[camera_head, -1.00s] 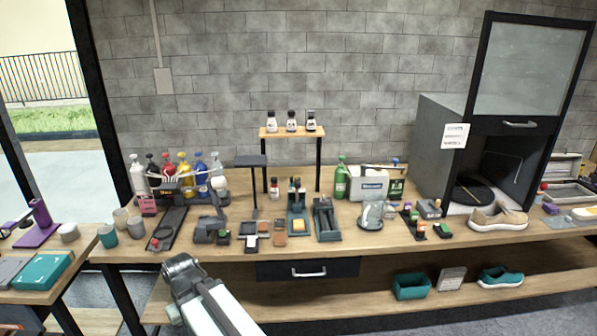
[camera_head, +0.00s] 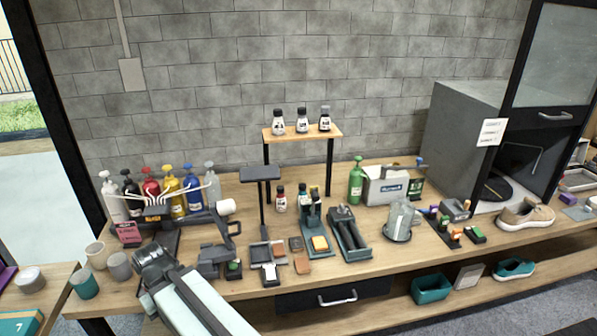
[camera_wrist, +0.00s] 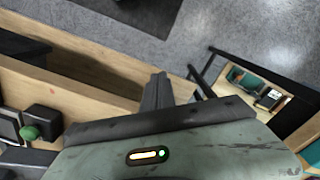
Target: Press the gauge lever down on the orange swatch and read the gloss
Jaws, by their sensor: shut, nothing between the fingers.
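My gripper (camera_wrist: 157,82) shows in the wrist view with its dark fingers together and nothing between them, over the bench's front edge. In the head view its fingertips are hard to make out past my arm's dark joint. A dark device with a raised arm (camera_head: 212,224), which looks like the gauge, stands on the bench just right of that joint; its base is partly hidden. No gloss reading is legible.
A green-knobbed black block (camera_head: 233,268) stands between device and tiles; a green knob also shows in the wrist view (camera_wrist: 29,132). Cups (camera_head: 85,285) stand at left.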

